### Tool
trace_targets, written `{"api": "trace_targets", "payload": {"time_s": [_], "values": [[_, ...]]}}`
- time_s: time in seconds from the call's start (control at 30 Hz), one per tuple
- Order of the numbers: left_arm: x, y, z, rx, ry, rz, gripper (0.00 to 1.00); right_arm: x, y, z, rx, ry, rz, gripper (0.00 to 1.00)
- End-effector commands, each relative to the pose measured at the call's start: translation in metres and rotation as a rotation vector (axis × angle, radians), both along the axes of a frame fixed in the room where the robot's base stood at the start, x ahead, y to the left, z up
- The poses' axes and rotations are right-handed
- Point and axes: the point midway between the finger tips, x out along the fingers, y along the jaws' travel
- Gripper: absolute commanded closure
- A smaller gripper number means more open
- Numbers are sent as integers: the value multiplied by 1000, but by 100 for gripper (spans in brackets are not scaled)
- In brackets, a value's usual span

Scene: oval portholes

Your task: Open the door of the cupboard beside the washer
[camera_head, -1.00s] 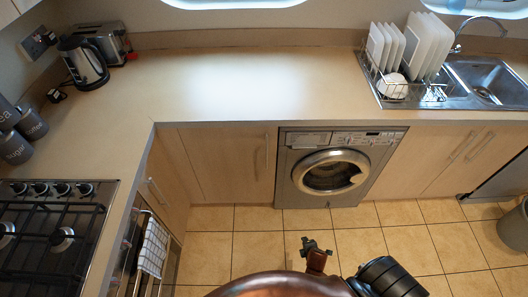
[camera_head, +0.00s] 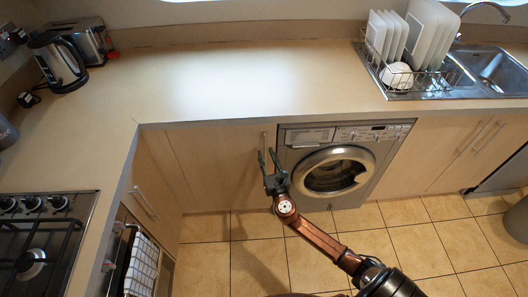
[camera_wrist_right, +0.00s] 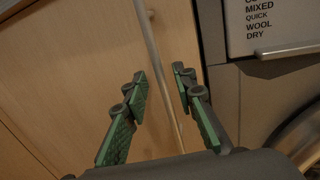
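The cupboard door (camera_head: 215,165) is pale wood, shut, and stands just left of the silver washer (camera_head: 335,172) under the worktop. Its upright bar handle (camera_head: 265,141) is near the door's right edge, partly hidden behind my right gripper. My right gripper (camera_head: 270,160) is open in front of this handle. In the right wrist view, the handle (camera_wrist_right: 150,38) runs through the gap between the two green-padded fingers of the gripper (camera_wrist_right: 161,78), with space visible on both sides. I cannot tell how deep the bar lies between them. My left gripper is not in view.
The worktop (camera_head: 220,85) overhangs the cupboard. The oven with a towel (camera_head: 143,265) and another cupboard front (camera_head: 150,185) stand to the left. The tiled floor (camera_head: 255,255) before the door is clear except for my right arm.

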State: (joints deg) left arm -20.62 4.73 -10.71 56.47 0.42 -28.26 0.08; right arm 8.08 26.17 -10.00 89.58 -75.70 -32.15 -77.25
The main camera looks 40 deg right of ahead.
Motion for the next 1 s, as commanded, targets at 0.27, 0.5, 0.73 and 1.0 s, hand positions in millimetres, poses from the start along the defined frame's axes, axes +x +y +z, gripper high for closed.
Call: {"api": "trace_targets", "payload": {"time_s": [0.27, 0.5, 0.73, 1.0], "values": [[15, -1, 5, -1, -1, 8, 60, 24, -9, -1, 0, 1, -1, 75], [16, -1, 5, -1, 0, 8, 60, 25, -10, -1, 1, 1, 0, 75], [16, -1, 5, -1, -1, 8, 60, 24, -10, -1, 2, 2, 0, 89], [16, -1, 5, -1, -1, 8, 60, 24, -9, -1, 3, 1, 0, 100]]}}
